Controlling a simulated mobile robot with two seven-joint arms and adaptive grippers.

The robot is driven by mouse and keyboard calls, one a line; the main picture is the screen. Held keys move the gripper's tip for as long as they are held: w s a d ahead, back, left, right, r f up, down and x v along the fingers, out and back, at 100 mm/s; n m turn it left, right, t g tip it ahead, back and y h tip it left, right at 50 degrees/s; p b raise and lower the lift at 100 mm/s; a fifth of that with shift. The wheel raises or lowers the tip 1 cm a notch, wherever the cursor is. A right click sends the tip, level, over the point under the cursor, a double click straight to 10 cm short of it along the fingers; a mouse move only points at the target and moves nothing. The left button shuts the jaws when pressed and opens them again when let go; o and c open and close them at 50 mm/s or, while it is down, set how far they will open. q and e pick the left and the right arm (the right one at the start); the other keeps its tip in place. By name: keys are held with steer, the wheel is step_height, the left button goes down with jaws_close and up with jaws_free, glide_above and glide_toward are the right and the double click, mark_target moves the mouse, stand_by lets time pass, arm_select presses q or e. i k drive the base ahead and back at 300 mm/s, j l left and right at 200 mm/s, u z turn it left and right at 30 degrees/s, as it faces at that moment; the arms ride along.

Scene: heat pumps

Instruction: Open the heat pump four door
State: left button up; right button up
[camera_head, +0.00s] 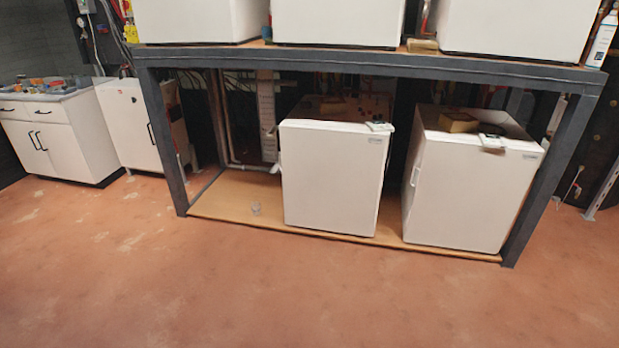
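Several white box-shaped heat pumps stand on a dark steel rack. On the lower shelf, one heat pump (332,180) stands in the middle and another (467,195) at the right, both with front doors shut. Each has a small handle on its left edge. On the upper level, a left unit (195,18), a middle unit (338,20) and a right unit (515,28) show only their lower parts. I cannot tell which one is number four. Neither of my grippers is in view.
The rack's front beam (370,66) and its legs (163,140) frame the lower units. A white cabinet (60,135) stands at the left. The reddish floor in front is clear.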

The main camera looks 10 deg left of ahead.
mark_target(331, 181)
steer(key=i+j, duration=0.25)
steer(key=i, duration=0.2)
steer(key=i+j, duration=0.25)
steer(key=i, duration=0.25)
steer(key=i+j, duration=0.25)
steer(key=i, duration=0.2)
steer(key=i+j, duration=0.25)
steer(key=i, duration=0.2)
steer(key=i+j, duration=0.25)
steer(key=i, duration=0.25)
steer(key=i+j, duration=0.25)
steer(key=i, duration=0.2)
steer(key=j+u, duration=0.05)
